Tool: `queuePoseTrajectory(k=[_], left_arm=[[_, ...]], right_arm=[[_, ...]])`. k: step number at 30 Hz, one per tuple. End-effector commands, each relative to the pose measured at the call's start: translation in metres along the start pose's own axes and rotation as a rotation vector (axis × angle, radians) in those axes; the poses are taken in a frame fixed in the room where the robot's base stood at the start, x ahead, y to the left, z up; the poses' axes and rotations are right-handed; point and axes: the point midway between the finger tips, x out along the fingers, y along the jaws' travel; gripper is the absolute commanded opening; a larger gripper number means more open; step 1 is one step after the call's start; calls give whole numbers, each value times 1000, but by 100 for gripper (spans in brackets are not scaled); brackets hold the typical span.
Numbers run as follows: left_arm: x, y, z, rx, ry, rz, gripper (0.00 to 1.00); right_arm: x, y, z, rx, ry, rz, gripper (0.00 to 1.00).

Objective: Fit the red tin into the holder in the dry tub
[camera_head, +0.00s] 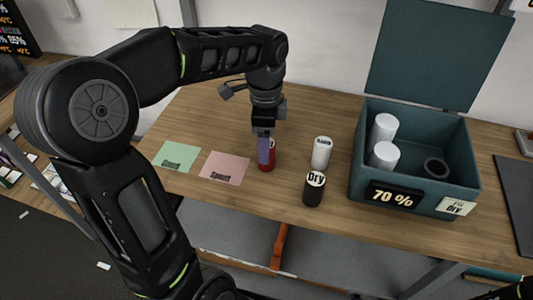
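The red tin (268,166) stands upright on the wooden table, near the pink card. My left gripper (265,150) points down over it, with a bluish finger in front of the tin's upper part. Whether the fingers grip the tin is hidden from this side. The teal tub (415,199) stands at the right with its lid up, a "70 %" display and a card reading "dry" on its front. Inside it a dark ring-shaped holder (436,168) is empty, at the right. My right gripper is out of view.
Two white cylinders (384,128) (384,156) stand in the tub's left part. A white bottle (321,153) and a black bottle labelled "Dry" (314,189) stand between the tin and the tub. Green (176,156) and pink (224,167) cards lie left of the tin.

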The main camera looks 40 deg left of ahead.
Motion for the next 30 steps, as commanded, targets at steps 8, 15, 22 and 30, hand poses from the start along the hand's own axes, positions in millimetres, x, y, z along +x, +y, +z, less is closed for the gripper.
queuePoseTrajectory(k=[8, 15, 22, 30], left_arm=[[15, 2, 0, -1, -1, 4, 65], [48, 3, -2, 0, -1, 2, 65], [52, 3, -2, 0, 0, 0, 65], [52, 2, -2, 0, 0, 0, 65]], right_arm=[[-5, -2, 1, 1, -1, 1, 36], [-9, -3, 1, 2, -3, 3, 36], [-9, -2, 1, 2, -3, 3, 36], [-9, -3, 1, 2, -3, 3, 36]])
